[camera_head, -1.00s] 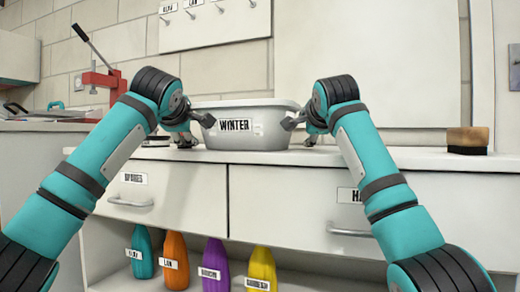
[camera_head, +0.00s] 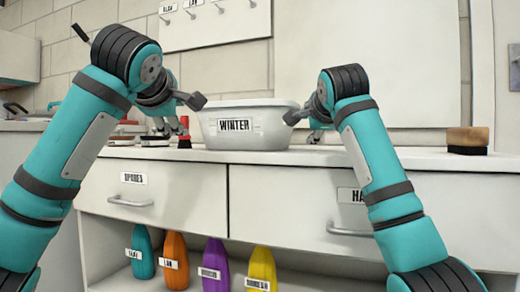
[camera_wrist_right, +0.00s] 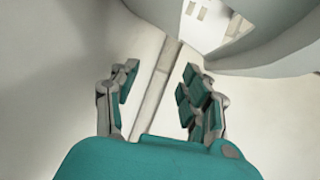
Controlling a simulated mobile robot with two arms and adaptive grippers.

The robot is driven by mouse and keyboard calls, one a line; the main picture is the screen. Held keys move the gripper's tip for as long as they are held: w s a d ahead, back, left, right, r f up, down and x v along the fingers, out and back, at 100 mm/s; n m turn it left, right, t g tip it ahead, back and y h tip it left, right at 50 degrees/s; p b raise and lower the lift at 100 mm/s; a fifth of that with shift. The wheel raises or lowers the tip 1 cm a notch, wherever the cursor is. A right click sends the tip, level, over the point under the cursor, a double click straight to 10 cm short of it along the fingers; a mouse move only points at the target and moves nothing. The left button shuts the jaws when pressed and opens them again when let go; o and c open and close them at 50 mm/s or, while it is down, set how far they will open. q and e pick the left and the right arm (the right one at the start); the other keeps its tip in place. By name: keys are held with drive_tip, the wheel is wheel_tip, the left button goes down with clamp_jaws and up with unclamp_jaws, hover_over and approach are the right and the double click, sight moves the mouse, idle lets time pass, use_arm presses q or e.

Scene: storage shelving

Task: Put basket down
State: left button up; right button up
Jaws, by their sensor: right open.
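The white basket (camera_head: 243,138) with a "WINTER" label stands upright on the counter in the head view. My left gripper (camera_head: 178,127) is left of the basket, apart from it, above the counter; its jaw opening is unclear at this angle. My right gripper (camera_head: 316,137) is close by the basket's right end, low over the counter. In the right wrist view its fingers (camera_wrist_right: 158,97) are spread with nothing between them. The basket's rounded wall (camera_wrist_right: 275,50) fills the upper right there, beyond the fingers. Whether the right gripper touches the basket cannot be told.
The counter (camera_head: 400,158) has drawers (camera_head: 280,205) below it and a shelf with several coloured bottles (camera_head: 215,265). A brush-like block (camera_head: 467,140) sits at the right. Red-and-white items (camera_head: 125,132) lie left of the basket. The counter right of the basket is mostly clear.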

drive_tip(key=v, duration=0.8)
drive_tip(key=shift+s+r, duration=0.1)
drive_tip(key=shift+s, duration=0.1)
idle(0.9)
